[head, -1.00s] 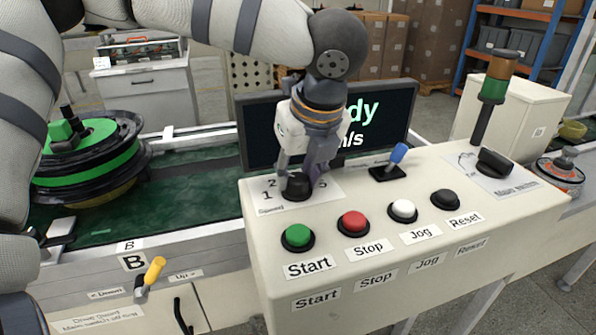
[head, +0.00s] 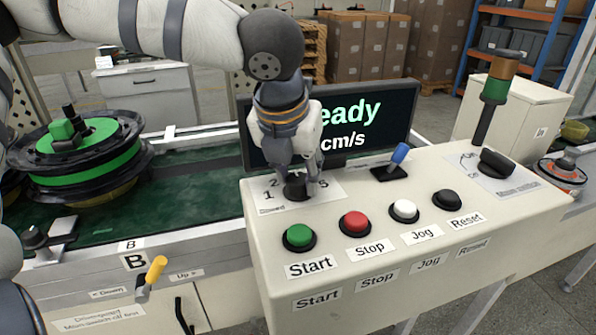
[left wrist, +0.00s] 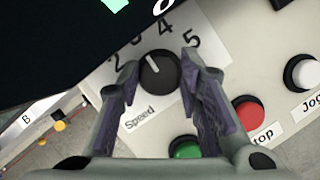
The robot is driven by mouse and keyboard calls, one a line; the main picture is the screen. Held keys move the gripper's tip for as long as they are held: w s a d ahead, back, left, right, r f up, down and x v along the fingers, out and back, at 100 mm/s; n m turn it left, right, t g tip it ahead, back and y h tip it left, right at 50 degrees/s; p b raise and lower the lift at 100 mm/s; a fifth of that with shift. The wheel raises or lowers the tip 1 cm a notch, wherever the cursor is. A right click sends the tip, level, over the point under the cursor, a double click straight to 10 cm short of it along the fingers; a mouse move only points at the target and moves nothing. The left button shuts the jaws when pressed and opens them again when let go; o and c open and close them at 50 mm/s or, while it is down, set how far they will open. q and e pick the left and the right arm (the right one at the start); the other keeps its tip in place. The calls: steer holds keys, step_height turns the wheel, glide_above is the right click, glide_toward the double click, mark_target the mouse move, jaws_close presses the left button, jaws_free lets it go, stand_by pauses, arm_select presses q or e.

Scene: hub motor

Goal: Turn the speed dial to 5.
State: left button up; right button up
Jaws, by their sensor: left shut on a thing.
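The black speed dial (head: 296,188) sits on the left of the cream control panel, on a white label with numbers. My left gripper (head: 298,182) reaches down over it from above and is shut on it. In the left wrist view the dial (left wrist: 160,75) lies between the two fingers, one on each side. My right gripper is not in view.
A green Start button (head: 299,236), red Stop button (head: 355,223), white Jog button (head: 404,210) and black Reset button (head: 446,200) are in front and right of the dial. A blue-tipped lever (head: 397,155) stands to the right. The display (head: 375,115) stands close behind.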

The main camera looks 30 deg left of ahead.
arm_select(q)
steer(key=m+h, duration=0.1)
steer(key=m, duration=0.2)
steer(key=m+h, duration=0.1)
steer(key=m, duration=0.2)
steer(key=shift+a+h, duration=0.15)
steer(key=shift+h, duration=0.15)
steer(key=shift+m, duration=0.4)
steer(key=o, duration=1.2)
steer(key=shift+c, duration=0.2)
steer(key=d+v, duration=0.1)
steer(key=v, duration=0.7)
steer(key=shift+a, duration=0.45)
